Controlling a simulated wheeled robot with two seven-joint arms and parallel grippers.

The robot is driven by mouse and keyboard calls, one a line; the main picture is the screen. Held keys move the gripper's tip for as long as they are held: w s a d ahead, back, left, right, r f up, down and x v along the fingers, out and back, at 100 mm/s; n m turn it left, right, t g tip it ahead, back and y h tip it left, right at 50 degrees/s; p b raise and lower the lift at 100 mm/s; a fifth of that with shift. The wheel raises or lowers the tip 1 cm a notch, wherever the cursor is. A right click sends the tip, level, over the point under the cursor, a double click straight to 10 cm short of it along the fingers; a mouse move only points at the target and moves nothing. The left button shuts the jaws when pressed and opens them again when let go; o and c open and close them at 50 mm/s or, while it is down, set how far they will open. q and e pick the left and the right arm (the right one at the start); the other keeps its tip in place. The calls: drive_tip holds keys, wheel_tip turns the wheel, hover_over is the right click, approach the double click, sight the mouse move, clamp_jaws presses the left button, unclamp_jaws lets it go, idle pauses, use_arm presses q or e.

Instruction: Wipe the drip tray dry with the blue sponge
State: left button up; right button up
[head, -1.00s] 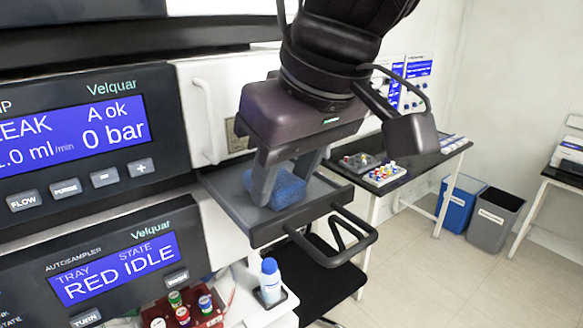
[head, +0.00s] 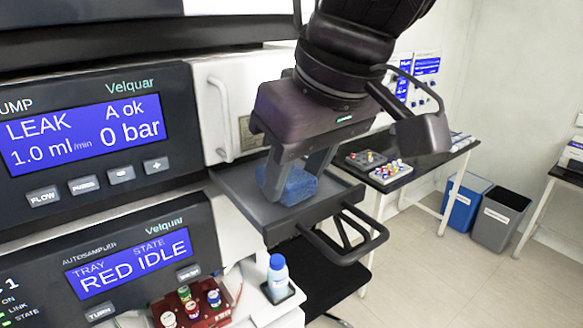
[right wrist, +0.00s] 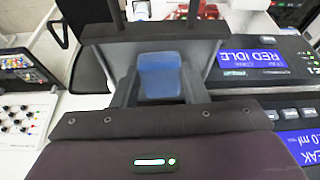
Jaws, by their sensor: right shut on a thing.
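The drip tray (head: 262,222) is a dark grey shallow tray sticking out from the pump and autosampler stack, with a black handle at its front. The blue sponge (head: 298,187) is on the tray, between the fingers of my right gripper (head: 288,190). My right gripper is shut on the sponge and points down at the tray. In the right wrist view the sponge (right wrist: 160,76) shows between the two fingers, with the grey tray (right wrist: 205,62) around it. The sponge's underside is hidden. I see no liquid on the tray. My left gripper is not in view.
The pump panel (head: 95,135) reads LEAK and the autosampler panel (head: 130,265) reads RED IDLE. A red vial rack (head: 222,312) and a blue-capped bottle (head: 277,277) stand below the tray. A side table (head: 425,172) with vial trays and two bins are behind on the right.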

drive_tip(key=shift+w+d+f, duration=0.1)
drive_tip(key=shift+w+d, duration=0.4)
drive_tip(key=shift+d, duration=0.3)
drive_tip(key=shift+s+a, duration=0.45)
drive_tip(key=shift+a, duration=0.2)
drive_tip(key=shift+s+a, duration=0.4)
drive_tip(key=shift+a, duration=0.2)
drive_tip(key=shift+d, duration=0.15)
drive_tip(key=shift+w+r, duration=0.1)
drive_tip(key=shift+r, duration=1.15)
wheel_tip(320, 180, up, 2)
drive_tip(key=shift+r, duration=0.9)
